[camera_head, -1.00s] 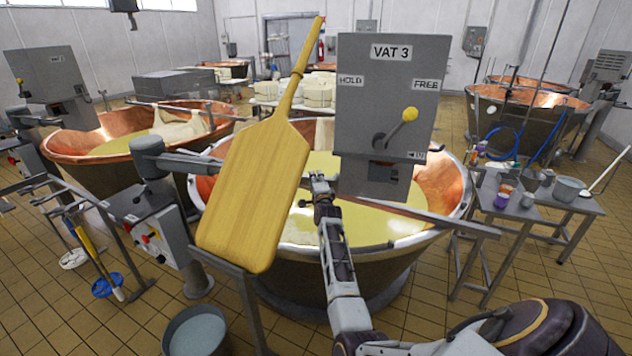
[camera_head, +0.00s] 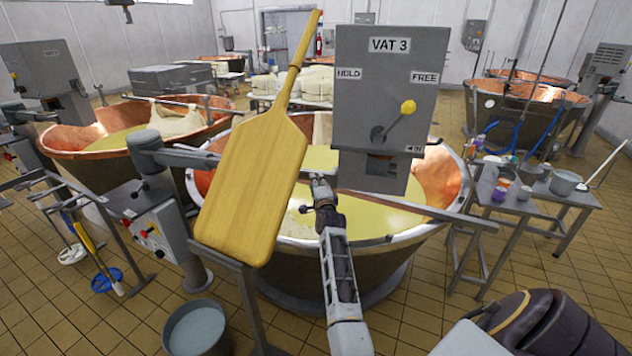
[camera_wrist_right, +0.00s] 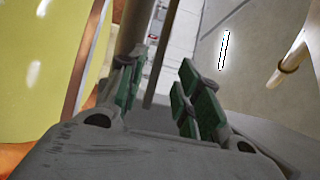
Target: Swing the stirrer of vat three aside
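Vat three (camera_head: 440,180) is a copper vat holding yellow liquid. Its grey control box (camera_head: 390,60), marked VAT 3, hangs over it. The box's lever has a yellow knob (camera_head: 408,107) and points up and right, toward the FREE label. The stirrer's grey beam (camera_head: 190,158) runs from a post on the left across the vat, partly hidden by the wooden paddle and the box. My right gripper (camera_head: 318,185) is over the vat, between paddle and box, close to the beam's line; contact cannot be told. In the wrist view its green-padded fingers (camera_wrist_right: 160,85) are apart. My left gripper is out of view.
The large wooden paddle (camera_head: 255,190) stands in front of the vat's left side. A side table (camera_head: 510,207) with cups and pots is at the right. A bucket (camera_head: 197,330) stands on the floor at front left. Other vats (camera_head: 70,142) are behind left and right.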

